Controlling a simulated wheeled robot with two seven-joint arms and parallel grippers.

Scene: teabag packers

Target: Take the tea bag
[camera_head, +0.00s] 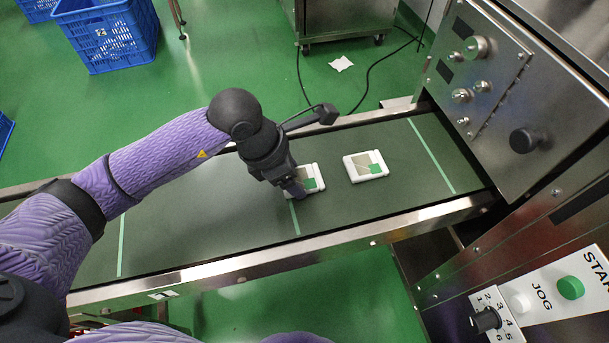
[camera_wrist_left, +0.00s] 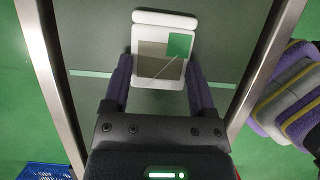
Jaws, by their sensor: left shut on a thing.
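A tea bag (camera_head: 310,183) with a green tag lies in a white holder on the conveyor belt, partly hidden by my left gripper (camera_head: 299,189). In the left wrist view the tea bag (camera_wrist_left: 153,62) shows a tan pouch, green tag and thin string. My left gripper (camera_wrist_left: 158,85) is shut on the white holder's two sides, with the tea bag between the fingers. I cannot tell whether it is lifted off the belt. A second tea bag (camera_head: 364,166) in a like white holder lies to the right, apart from the gripper. My right gripper is not in view.
The dark green conveyor belt (camera_head: 220,224) has light green cross lines and metal side rails. A steel machine (camera_head: 500,90) stands over its right end, with a control panel (camera_head: 545,297) at lower right. Blue crates (camera_head: 110,35) stand on the green floor behind.

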